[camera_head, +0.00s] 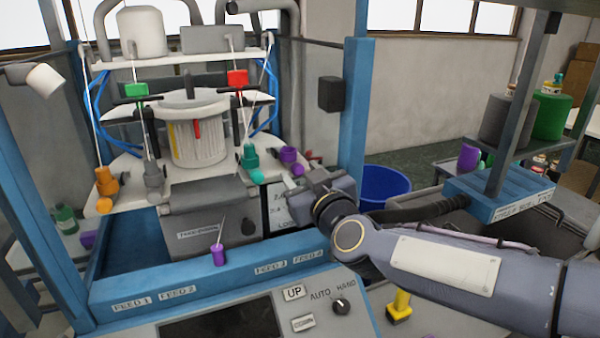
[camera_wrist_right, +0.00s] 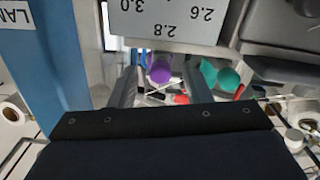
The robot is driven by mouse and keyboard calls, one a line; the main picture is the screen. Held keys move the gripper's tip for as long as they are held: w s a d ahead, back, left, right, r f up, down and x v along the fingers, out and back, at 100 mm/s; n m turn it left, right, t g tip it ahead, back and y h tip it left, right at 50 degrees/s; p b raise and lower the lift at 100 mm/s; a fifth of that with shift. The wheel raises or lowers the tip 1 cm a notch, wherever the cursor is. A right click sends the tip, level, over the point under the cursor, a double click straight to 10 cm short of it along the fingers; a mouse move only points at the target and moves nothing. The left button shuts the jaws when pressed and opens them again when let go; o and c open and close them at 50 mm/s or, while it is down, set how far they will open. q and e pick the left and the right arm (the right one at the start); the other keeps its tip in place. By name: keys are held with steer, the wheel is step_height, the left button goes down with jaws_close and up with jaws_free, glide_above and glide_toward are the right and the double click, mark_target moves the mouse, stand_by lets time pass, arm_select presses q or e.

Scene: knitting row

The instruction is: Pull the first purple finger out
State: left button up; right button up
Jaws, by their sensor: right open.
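A purple finger (camera_head: 289,156) is on the right part of the white machine plate, beside a teal finger (camera_head: 251,162). My right gripper (camera_head: 296,186) is just below and in front of it, at the machine's right side. In the right wrist view the purple finger (camera_wrist_right: 160,68) shows between the two open fingers of my right gripper (camera_wrist_right: 160,80), with the teal finger (camera_wrist_right: 219,76) to its right. I cannot tell whether they touch it. Another purple piece (camera_head: 219,255) with a thin needle stands on the blue beam. My left gripper is not in view.
An orange finger (camera_head: 105,188) and a grey one (camera_head: 154,180) sit at the plate's left. A blue post (camera_head: 352,130) rises just right of my gripper, with a blue bin (camera_head: 385,186) behind. A control panel (camera_head: 270,315) lies in front.

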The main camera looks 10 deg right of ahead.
steer(key=shift+w+a, duration=0.15)
steer(key=shift+w, duration=0.45)
jaws_close()
steer(key=shift+s+r, duration=0.1)
steer(key=shift+s, duration=0.25)
steer(key=s, duration=0.2)
steer(key=shift+s+d+p, duration=0.3)
steer(key=shift+p, duration=0.1)
jaws_free()
